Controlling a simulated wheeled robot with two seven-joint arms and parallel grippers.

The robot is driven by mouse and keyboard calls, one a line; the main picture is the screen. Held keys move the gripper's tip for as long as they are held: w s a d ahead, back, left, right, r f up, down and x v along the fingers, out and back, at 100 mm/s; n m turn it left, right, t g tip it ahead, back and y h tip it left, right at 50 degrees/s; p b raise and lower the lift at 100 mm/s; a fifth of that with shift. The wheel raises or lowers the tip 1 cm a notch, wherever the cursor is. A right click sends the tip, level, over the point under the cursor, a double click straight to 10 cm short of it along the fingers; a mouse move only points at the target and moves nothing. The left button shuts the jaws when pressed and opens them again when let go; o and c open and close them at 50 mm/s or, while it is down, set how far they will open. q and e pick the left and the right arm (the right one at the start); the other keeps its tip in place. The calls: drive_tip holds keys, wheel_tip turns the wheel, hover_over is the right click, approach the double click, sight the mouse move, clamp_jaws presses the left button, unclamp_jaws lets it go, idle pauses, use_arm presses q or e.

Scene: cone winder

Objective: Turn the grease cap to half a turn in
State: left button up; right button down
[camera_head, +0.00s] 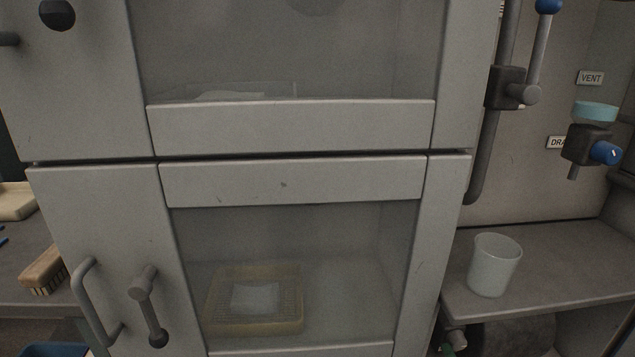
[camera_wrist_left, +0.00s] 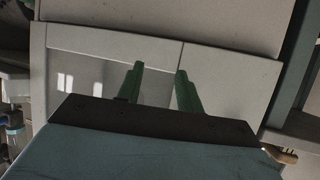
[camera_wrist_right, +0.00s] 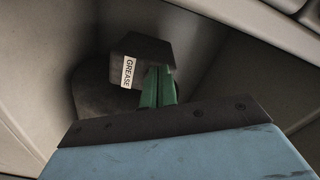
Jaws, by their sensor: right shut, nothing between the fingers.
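A dark block with a white GREASE label (camera_wrist_right: 128,72) shows in the right wrist view, in front of a dark rounded body (camera_wrist_right: 100,88). I cannot make out the grease cap itself as a separate part, nor how far it is turned. My right gripper (camera_wrist_right: 160,72) has its green fingers together and empty, with their tips at the lower right edge of the labelled block. I cannot tell whether they touch it. My left gripper (camera_wrist_left: 160,68) has its green fingers apart and empty, facing a pale cabinet front with a glass pane.
The head view shows a grey cabinet (camera_head: 290,130) with glass doors, handles and a yellow tray (camera_head: 255,327) inside. At right, a white cup (camera_head: 494,264) stands on a shelf (camera_head: 570,262) below a blue-knobbed drain valve (camera_head: 590,147). A brush (camera_head: 44,270) lies at left.

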use_arm(q)
drive_tip(key=shift+s+f, duration=0.2)
drive_tip(key=shift+f, duration=0.05)
use_arm(e)
drive_tip(key=shift+w+d+r, duration=0.1)
drive_tip(key=shift+d+r, duration=0.2)
use_arm(q)
drive_tip(key=shift+s+a+f+g, duration=0.1)
drive_tip(key=shift+f+g, duration=0.05)
drive_tip(key=shift+g, duration=0.15)
use_arm(e)
drive_tip(key=shift+a, duration=0.1)
